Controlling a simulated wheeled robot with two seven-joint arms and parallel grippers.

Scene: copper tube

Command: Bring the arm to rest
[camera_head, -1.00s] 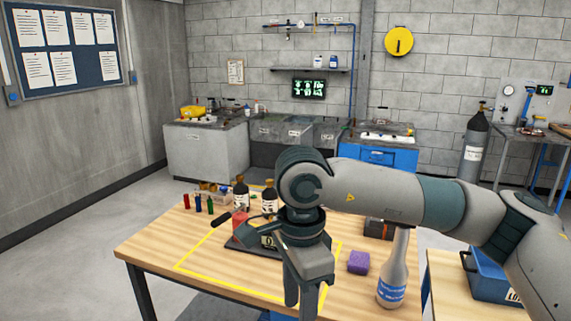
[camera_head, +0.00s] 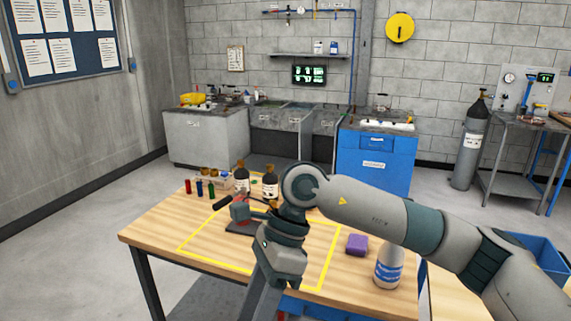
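My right arm comes in from the right and reaches over the wooden table (camera_head: 160,232). Its gripper (camera_head: 262,298) hangs down in front of the yellow outlined area on the table. The fingers point down toward the bottom edge and overlap, so I cannot tell whether they are open or shut. No held thing shows. The arm hides part of a dark device (camera_head: 236,226) with a red part on top. My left gripper is not in view. I see no copper tube.
Two dark bottles (camera_head: 270,187) and several small coloured vials (camera_head: 199,188) stand at the back left of the table. A purple block (camera_head: 357,245) and a pale bottle with a blue label (camera_head: 388,268) stand right of the gripper. The table's front left is clear.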

